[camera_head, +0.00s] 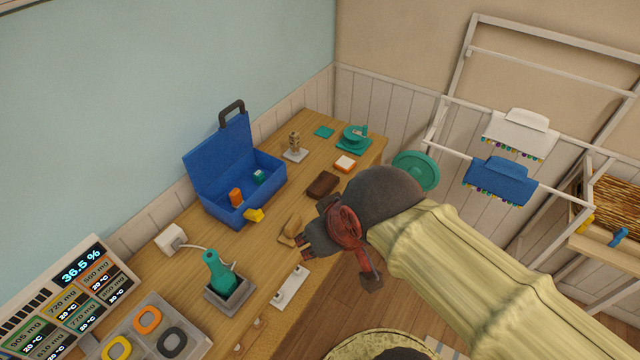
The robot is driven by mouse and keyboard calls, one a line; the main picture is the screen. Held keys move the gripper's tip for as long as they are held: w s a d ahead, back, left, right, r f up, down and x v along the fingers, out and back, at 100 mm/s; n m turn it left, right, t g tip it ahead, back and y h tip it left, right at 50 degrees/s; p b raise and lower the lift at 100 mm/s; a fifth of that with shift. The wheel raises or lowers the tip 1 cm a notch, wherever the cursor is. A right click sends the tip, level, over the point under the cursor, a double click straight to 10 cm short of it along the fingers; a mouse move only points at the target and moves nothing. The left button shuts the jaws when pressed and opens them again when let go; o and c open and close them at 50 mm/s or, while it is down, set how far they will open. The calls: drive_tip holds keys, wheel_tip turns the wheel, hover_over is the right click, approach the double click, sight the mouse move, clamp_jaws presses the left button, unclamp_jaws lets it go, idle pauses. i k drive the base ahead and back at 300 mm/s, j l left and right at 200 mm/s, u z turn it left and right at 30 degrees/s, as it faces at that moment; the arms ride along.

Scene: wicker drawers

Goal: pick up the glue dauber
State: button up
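I cannot tell for sure which thing is the glue dauber. A teal bottle-like tool (217,270) stands upright, slightly tilted, in a grey square holder (241,294) on the wooden bench; it may be the dauber. A tan wooden piece (290,229) lies on the bench just left of my gripper. My gripper (338,262) hangs over the bench's front edge, right of the teal tool and apart from it. Its dark fingers look spread, with nothing seen between them. My arm comes in from the lower right.
A white plate (290,287), a brown block (323,185) and a teal tape dispenser (354,140) lie on the bench. A tray of coloured rings (185,318) and a display (75,295) stand front left.

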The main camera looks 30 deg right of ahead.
sight(236, 199)
drive_tip(key=i+u, duration=0.45)
drive_tip(key=u, duration=0.2)
drive_tip(key=i+l+u, duration=0.15)
drive_tip(key=u, duration=0.2)
drive_tip(key=i, duration=0.1)
